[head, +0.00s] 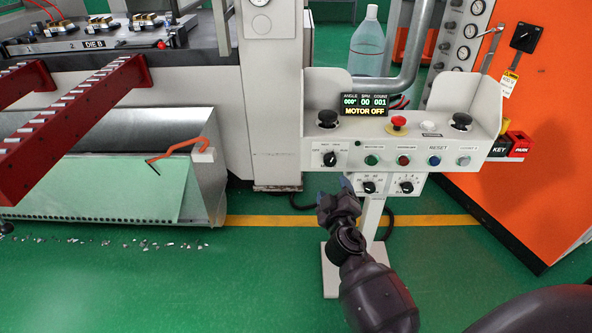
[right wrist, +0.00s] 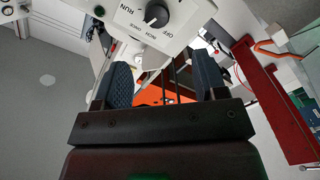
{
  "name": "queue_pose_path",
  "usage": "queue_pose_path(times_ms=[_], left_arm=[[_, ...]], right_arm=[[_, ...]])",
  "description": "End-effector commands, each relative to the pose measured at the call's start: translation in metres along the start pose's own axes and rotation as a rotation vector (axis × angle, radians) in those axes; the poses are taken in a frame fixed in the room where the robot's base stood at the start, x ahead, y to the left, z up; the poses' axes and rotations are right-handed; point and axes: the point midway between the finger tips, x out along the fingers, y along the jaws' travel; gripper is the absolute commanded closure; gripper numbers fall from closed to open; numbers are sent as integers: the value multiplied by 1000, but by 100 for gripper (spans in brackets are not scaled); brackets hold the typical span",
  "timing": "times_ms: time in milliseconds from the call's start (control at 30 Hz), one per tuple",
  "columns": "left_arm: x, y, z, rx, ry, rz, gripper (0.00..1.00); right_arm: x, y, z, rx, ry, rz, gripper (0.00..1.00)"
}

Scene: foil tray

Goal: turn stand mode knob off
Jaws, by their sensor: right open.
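The stand mode knob (head: 330,159) is a black knob with a white mark at the left of the grey control stand's front panel (head: 350,140). In the right wrist view the knob (right wrist: 157,15) shows close up, with lettering including OFF, INCH and RUN around it; I cannot tell its exact setting. My right gripper (head: 334,190) is below the knob in the head view, in front of the stand. In the right wrist view its fingers (right wrist: 162,75) are apart with nothing between them, and the knob lies beyond the fingertips. My left gripper is not in view.
The stand's display (head: 365,105) reads MOTOR OFF. A red mushroom button (head: 398,123) sits on top; coloured buttons and two lower dials (head: 369,187) are close by. An orange cabinet (head: 540,150) stands right. Red rails (head: 90,110) and a metal tray (head: 208,170) are left.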

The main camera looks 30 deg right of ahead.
Motion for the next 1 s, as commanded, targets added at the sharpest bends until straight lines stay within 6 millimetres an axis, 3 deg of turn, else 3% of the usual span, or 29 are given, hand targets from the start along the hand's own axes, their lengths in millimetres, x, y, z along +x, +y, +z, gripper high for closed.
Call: queue_pose_path(times_ms=[267,700,1000], left_arm=[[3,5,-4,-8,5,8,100],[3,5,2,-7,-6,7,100],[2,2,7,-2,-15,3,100]], right_arm=[[13,1,-1,34,7,4,35],[84,1,-1,32,6,4,35],[106,1,0,33,4,3,35]])
